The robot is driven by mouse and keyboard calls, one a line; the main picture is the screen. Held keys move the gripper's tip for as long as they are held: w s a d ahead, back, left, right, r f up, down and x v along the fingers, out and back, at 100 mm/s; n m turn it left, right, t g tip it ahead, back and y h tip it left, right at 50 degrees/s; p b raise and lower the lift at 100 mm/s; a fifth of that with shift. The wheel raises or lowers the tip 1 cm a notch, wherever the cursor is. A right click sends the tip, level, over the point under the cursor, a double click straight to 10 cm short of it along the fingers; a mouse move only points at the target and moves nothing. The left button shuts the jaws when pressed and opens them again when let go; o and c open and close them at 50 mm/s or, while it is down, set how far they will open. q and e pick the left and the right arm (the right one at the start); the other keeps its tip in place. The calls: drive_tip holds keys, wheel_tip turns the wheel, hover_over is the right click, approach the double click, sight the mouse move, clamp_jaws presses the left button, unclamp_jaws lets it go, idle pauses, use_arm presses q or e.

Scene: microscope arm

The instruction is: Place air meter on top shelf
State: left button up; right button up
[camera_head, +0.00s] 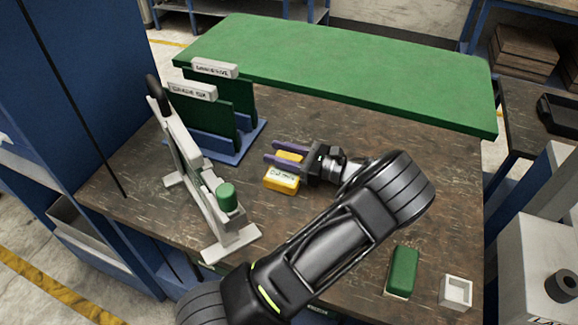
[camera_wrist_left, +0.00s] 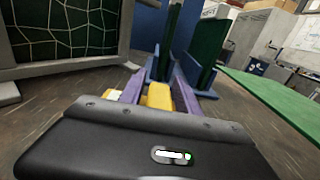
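A yellow block-like meter with a white label (camera_head: 281,180) lies on the brown bench, left of centre. Yellow also shows between the purple fingers of my left gripper (camera_head: 281,154); I cannot tell whether it is the same body, partly covered by a finger. My left gripper is low over the bench, fingers apart and pointing left. In the left wrist view the yellow body (camera_wrist_left: 158,95) sits between the spread fingers (camera_wrist_left: 158,90). The raised green board (camera_head: 340,65) along the back looks like the top shelf. My right gripper is not in view.
A grey stand with a green knob (camera_head: 227,196) is left of the meter. Labelled dark green panels stand in a blue rack (camera_head: 222,143) behind it. A green block (camera_head: 403,270) and a white square holder (camera_head: 456,291) are at front right. The green board is clear.

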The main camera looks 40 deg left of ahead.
use_arm(q)
clamp_jaws()
idle(0.3)
drive_tip(key=shift+r, duration=0.15)
wheel_tip(320, 180, up, 10)
drive_tip(key=shift+f+b, duration=0.1)
drive_tip(key=shift+b, duration=0.2)
idle(0.3)
idle(0.8)
